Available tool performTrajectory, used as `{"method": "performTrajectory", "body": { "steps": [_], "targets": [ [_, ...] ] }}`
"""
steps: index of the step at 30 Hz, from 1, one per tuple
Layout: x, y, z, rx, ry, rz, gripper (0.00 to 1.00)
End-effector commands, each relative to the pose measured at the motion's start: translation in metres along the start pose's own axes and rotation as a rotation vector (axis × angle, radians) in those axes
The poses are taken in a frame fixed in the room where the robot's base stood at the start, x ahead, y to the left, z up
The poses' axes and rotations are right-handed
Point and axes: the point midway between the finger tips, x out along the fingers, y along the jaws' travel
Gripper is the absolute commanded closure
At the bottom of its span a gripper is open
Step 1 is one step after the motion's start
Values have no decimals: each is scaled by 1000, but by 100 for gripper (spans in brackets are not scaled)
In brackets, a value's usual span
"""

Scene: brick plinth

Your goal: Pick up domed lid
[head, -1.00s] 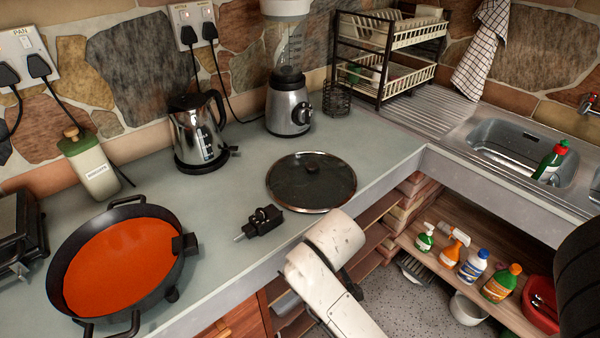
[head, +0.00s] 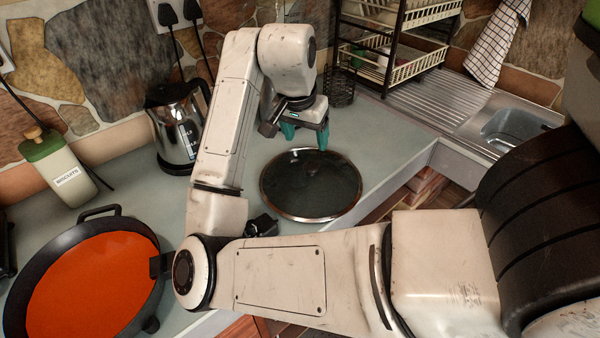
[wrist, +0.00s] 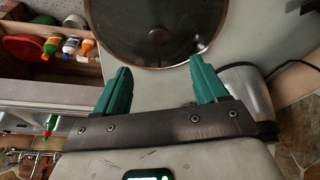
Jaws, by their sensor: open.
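The domed lid (head: 290,186) is a round dark glass lid with a metal rim and a dark knob (head: 311,168) at its middle. It lies flat on the grey-green counter, right of the pan. In the wrist view the lid (wrist: 125,30) is at the top, partly cut off by the frame edge, with its knob (wrist: 159,36) showing. My gripper (head: 305,138) has teal fingers and hangs above the far edge of the lid, apart from it. In the wrist view my gripper (wrist: 160,80) is open, with nothing between its fingers.
A black pan with orange contents (head: 90,285) stands at the left. A kettle (head: 180,125) stands behind, left of my arm. A wire holder (head: 341,87) and dish rack (head: 400,55) stand behind the gripper. The counter's front edge (head: 385,190) runs right of the lid.

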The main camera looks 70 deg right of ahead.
Motion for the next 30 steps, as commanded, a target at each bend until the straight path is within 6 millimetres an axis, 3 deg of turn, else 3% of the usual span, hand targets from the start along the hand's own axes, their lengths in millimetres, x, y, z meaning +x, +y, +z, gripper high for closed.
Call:
{"method": "performTrajectory", "body": {
  "steps": [5,12,20,30],
  "targets": [
    [4,1,4,31,-36,7,28],
    [40,2,5,29,-35,8,28],
    [58,2,5,29,-35,6,28],
    [101,6,5,28,-33,5,28]
  ]
}}
